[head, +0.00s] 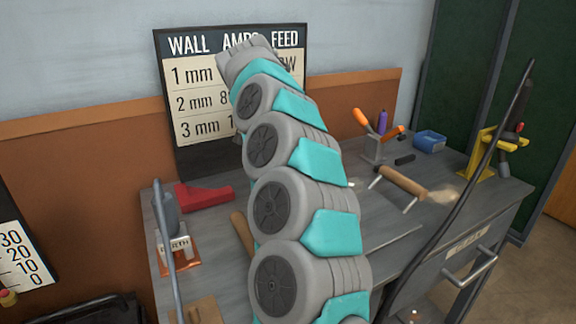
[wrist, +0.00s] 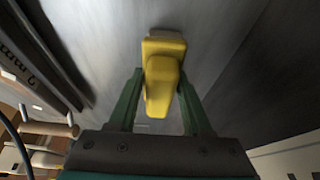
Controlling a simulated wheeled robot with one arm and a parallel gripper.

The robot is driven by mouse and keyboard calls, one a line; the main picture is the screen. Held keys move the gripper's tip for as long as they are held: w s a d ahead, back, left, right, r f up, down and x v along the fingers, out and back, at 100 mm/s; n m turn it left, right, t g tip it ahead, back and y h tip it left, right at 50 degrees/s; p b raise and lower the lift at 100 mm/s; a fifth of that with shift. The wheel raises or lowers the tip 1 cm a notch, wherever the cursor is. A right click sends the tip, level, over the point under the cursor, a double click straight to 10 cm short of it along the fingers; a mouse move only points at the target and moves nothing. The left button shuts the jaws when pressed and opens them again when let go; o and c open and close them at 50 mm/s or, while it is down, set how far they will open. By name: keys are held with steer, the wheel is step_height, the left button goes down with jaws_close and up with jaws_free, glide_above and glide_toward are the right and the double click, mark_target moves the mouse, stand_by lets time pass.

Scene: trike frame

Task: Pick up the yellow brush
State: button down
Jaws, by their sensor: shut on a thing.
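The yellow brush (wrist: 164,72) is in the wrist view, between the two green fingers of my gripper (wrist: 161,82). My gripper is shut on it. The brush has a blocky yellow body with a wider end at the top of the picture; no bristles can be made out. A grey surface fills the background behind it; the gap to that surface cannot be told. In the head view my own arm rises through the middle, and my gripper and the brush are hidden.
A grey workbench (head: 385,240) holds a red tool (head: 203,197), a wooden-handled piece (head: 401,183), a holder with orange-handled tools (head: 378,145), a blue box (head: 429,141) and a yellow stand (head: 487,150). A chart board (head: 190,105) stands at the back. A dark cable or rod crosses the right side.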

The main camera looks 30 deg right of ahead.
steer(key=shift+r, duration=0.2)
steer(key=shift+r, duration=1.65)
steer(key=shift+s+d+b, duration=0.2)
steer(key=shift+s+b, duration=0.6)
steer(key=shift+s, duration=0.4)
steer(key=s+b, duration=0.1)
steer(key=s, duration=0.3)
steer(key=s+d+r+b, duration=0.1)
steer(key=s, duration=0.4)
steer(key=s+b, duration=0.1)
steer(key=s, duration=0.3)
steer(key=shift+s+d+r, duration=0.2)
steer(key=shift+s+d, duration=0.05)
steer(key=shift+d, duration=0.1)
